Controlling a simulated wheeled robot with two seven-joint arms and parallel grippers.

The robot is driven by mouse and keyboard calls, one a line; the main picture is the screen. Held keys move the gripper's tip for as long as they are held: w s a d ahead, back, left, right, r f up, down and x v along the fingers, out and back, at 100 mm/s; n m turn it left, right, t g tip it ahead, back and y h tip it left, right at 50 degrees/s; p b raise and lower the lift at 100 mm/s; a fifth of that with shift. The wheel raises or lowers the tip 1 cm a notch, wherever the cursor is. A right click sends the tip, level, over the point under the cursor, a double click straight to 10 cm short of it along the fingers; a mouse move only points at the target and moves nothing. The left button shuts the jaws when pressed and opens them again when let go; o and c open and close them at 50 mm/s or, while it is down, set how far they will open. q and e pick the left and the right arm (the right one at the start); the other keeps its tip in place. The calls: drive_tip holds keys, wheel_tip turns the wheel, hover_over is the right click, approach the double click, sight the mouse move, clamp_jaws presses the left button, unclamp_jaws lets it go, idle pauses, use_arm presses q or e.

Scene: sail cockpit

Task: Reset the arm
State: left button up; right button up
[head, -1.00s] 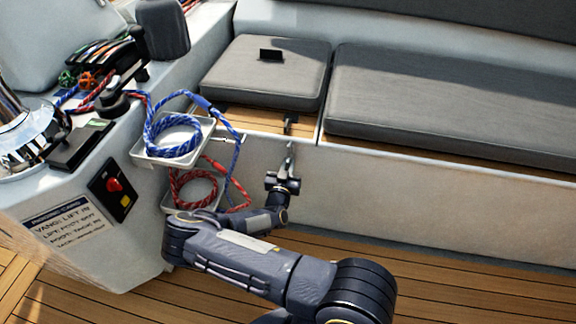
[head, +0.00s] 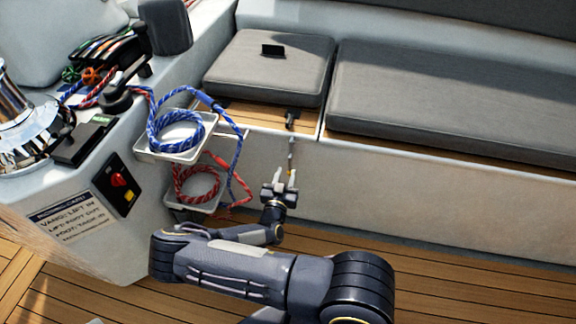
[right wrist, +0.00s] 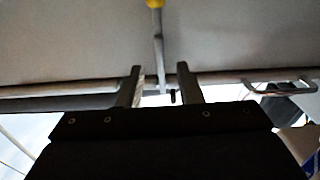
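My right gripper (head: 284,176) is in front of the pale side of the bench, and its two fingers stand apart. In the right wrist view the fingers (right wrist: 159,75) are also apart, with nothing gripped between them. Beyond them a thin grey strip (right wrist: 160,55) with a yellow end shows against the pale surface. In the head view a thin upright metal piece (head: 291,152) is on the bench side just above the fingertips. My right arm (head: 235,262) reaches in low over the wooden floor. My left gripper is not in view.
A coiled blue rope (head: 178,132) lies in the upper tray (head: 173,156), and a coiled red rope (head: 195,184) in the lower tray, left of my gripper. The wooden floor (head: 470,285) at the right is clear.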

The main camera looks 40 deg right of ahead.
drive_tip(key=shift+s+a, duration=0.4)
